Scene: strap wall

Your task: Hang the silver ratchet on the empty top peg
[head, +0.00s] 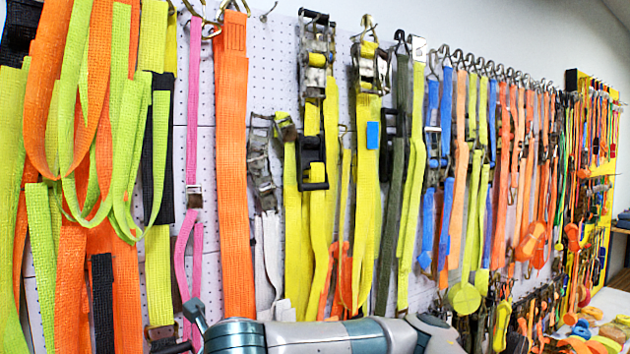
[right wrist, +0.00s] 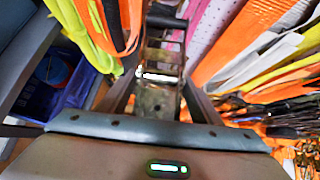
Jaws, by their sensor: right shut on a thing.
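In the right wrist view, a metal ratchet (right wrist: 158,98) with a dark handle end sits between the fingers of my right gripper (right wrist: 158,78), which is shut on it. Part of the ratchet is hidden by the gripper's body. In the head view, a bare top peg (head: 268,11) sticks out of the white pegboard, right of the wide orange strap. Below it, a silver ratchet buckle (head: 262,178) with a white strap hangs on the board. My right gripper's fingers cannot be made out in the head view. My left gripper is not in view.
A pink strap (head: 193,100) and a wide orange strap (head: 232,180) hang left of the bare peg. Yellow straps with ratchets (head: 317,60) hang to its right. Several straps crowd the left edge. In the right wrist view, orange and white straps (right wrist: 262,60) lie close beside the gripper.

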